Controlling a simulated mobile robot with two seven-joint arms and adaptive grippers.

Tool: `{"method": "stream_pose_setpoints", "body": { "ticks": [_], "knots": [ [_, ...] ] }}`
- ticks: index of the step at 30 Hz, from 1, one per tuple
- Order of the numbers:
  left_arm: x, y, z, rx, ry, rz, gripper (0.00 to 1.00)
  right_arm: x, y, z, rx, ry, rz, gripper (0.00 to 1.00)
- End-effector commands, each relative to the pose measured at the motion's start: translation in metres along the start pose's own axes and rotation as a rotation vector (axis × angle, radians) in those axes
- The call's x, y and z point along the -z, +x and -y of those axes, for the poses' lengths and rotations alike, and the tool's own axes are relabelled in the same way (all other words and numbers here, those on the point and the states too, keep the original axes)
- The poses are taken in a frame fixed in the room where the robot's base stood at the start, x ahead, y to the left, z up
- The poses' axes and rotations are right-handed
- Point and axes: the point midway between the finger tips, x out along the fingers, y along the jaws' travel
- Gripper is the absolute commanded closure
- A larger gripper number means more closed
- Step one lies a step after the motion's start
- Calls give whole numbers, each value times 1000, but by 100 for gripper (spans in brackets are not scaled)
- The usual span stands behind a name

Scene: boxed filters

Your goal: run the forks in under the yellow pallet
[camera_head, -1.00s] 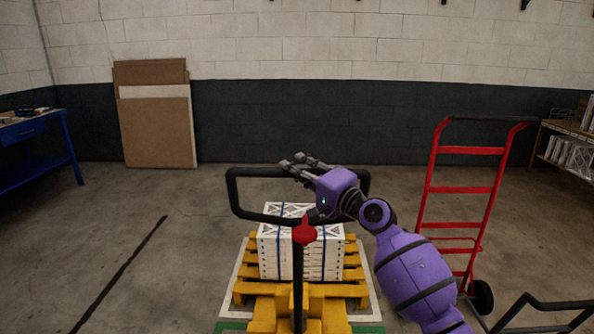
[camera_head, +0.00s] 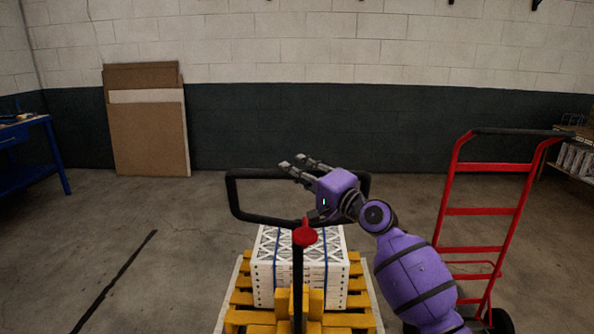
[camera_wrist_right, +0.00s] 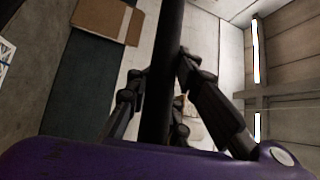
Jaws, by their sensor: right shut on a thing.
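The yellow pallet (camera_head: 241,300) stands ahead on the floor in the head view, bearing a stack of white boxed filters (camera_head: 285,270) with blue straps. The pallet jack's black loop handle (camera_head: 233,195) rises in front of it, with a red lever (camera_head: 305,236) at its base. Part of the jack's yellow body (camera_head: 283,302) shows low, in front of the stack. The forks are hidden, so I cannot tell how far under the pallet they are. My right gripper (camera_head: 295,164) is shut on the handle's top bar, which shows between its fingers in the right wrist view (camera_wrist_right: 163,75). My left gripper is out of view.
A red hand truck (camera_head: 484,211) stands close on the right, beside my right arm. A pale border (camera_head: 225,309) on the floor edges the pallet. Brown boards (camera_head: 150,135) lean on the back wall; a blue bench (camera_head: 35,170) is at left. Floor behind the pallet is clear.

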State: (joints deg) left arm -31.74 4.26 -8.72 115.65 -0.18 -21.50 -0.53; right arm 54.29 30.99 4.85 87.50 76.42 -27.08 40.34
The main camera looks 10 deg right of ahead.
Motion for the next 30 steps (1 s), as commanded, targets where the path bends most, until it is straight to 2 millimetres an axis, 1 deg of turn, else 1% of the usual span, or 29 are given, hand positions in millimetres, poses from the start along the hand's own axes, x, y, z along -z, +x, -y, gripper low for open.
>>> {"method": "stream_pose_setpoints", "body": {
  "ticks": [1,10,11,15,22,25,28,30],
  "knots": [
    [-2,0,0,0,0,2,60,2,-3,-13,-22,-4,-2,100],
    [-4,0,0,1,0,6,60,1,-2,-13,-23,-4,-1,100],
    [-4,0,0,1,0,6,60,1,-2,-14,-23,-4,0,80],
    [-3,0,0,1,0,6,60,1,-2,-13,-21,-2,0,61],
    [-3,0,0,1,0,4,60,0,-1,-8,-13,-1,0,61],
    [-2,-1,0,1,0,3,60,0,-4,-7,-11,-1,0,61],
    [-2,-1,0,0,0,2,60,1,-14,-7,-12,-1,-1,61],
    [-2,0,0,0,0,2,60,0,-26,-8,-13,-1,-1,61]
  ]
}}
